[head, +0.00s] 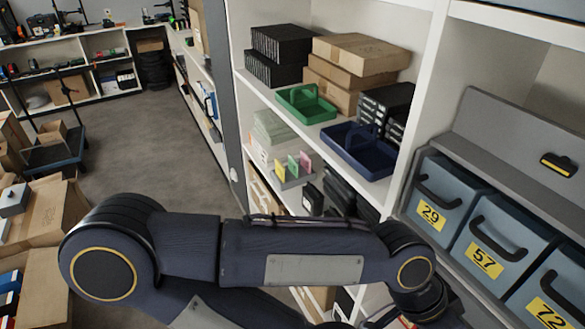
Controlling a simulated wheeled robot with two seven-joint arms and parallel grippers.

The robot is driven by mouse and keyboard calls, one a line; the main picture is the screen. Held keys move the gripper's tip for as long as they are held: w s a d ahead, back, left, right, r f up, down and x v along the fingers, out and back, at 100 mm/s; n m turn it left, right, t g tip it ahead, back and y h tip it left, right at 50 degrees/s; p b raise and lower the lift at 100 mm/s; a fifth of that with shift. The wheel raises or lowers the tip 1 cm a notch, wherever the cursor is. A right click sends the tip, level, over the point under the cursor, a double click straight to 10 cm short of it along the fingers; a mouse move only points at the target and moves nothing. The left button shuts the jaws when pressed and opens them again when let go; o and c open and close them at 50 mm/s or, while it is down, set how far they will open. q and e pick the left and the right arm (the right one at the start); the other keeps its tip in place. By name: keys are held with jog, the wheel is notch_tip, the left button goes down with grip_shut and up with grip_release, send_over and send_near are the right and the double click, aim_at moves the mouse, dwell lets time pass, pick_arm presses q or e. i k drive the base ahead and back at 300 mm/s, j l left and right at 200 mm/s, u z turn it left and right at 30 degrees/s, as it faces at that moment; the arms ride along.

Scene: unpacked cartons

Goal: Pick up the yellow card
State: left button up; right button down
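Small upright coloured cards stand in a light grey holder (291,182) on the middle shelf. My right gripper is not in view.
A green tray (307,104) and a dark blue tray (359,152) sit on the shelf above the cards. Dark cases (338,190) stand right of the holder. Blue bins (446,198) with yellow number labels fill the right shelf. Cartons (45,205) stand at left; grey floor (140,140) is open.

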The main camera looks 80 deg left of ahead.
aim_at(280, 169)
jog(key=u, duration=2.9)
jog(key=z, duration=0.3)
jog(key=i+j+z, duration=0.4)
jog(key=j+z, duration=0.15)
jog(key=i+j, duration=0.2)
jog(key=j, duration=0.25)
jog(key=i+j+z, duration=0.1)
jog(key=j, duration=0.3)
jog(key=i+j, duration=0.25)
jog(key=j, duration=0.2)
jog(key=i+j, duration=0.15)
jog(key=j, duration=0.3)
jog(key=i+j+z, duration=0.1)
jog(key=j, duration=0.35)
jog(key=i+j, duration=0.25)
jog(key=j, duration=0.2)
jog(key=i+j+z, duration=0.1)
jog(key=j, duration=0.35)
jog(key=i+j, duration=0.2)
jog(key=j, duration=0.25)
